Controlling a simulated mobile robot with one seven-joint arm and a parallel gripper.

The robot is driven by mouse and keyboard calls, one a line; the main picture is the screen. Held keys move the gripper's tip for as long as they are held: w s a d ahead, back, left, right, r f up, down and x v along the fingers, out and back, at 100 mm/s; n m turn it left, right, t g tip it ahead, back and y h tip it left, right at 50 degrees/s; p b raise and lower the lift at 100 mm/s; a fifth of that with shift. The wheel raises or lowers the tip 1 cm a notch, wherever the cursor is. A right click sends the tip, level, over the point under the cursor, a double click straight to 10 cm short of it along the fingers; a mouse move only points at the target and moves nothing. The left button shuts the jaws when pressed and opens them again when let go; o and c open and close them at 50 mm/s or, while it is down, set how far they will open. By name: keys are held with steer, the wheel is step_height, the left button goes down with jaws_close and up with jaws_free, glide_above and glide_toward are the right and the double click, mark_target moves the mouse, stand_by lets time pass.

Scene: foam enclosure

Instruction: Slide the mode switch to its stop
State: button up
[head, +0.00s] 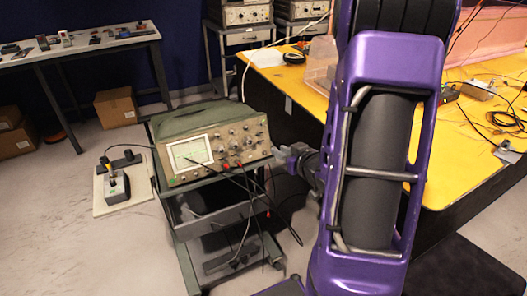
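A green-cased oscilloscope (212,145) with a screen, several knobs and leads plugged into its front sits on a grey cart. Its controls are too small for me to tell which one is the mode switch. My gripper (281,157) is at the right end of the oscilloscope's front panel, close to its lower right corner. I cannot tell whether it touches the panel. Its fingers are small and partly blend with the panel, so their opening is unclear. My purple arm fills the right middle of the view.
Black and red leads (243,180) hang from the panel in front of the cart (185,240). A yellow-topped bench (300,90) with cables stands at the right. A pale board (138,200) with a small dark box (116,188) lies at the left. Bare floor (90,260) is at the lower left.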

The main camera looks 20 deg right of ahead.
mark_target(261, 142)
steer(key=b+x, duration=0.2)
steer(key=x, duration=1)
steer(key=shift+b, duration=0.35)
jaws_close()
steer(key=shift+f, duration=0.1)
stand_by(0.6)
